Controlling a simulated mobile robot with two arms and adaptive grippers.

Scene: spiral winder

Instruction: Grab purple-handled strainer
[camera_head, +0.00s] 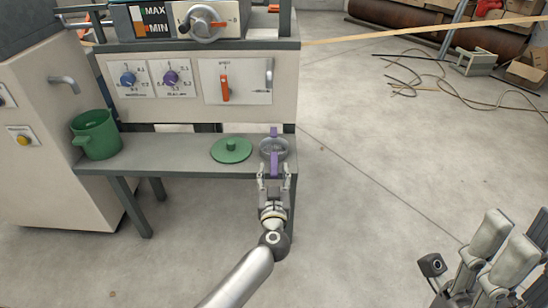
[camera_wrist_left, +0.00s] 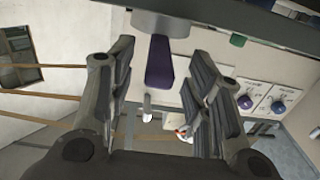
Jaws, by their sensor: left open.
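The purple-handled strainer (camera_head: 274,148) lies at the right end of the grey shelf. It has a round grey bowl and two purple handles, one at the back and one at the front. My left gripper (camera_head: 275,171) is at its front side, with a finger on each side of the front handle. In the left wrist view, the purple handle (camera_wrist_left: 160,62) shows between the spread fingers of the left gripper (camera_wrist_left: 159,52), with gaps on both sides. Contact is not visible.
A green lid (camera_head: 231,150) lies on the shelf (camera_head: 165,157) just left of the strainer. A green pot (camera_head: 95,134) stands at the shelf's left end. The machine's control panel (camera_head: 190,87) rises behind the shelf. The floor to the right is clear; cables (camera_head: 440,85) lie far back.

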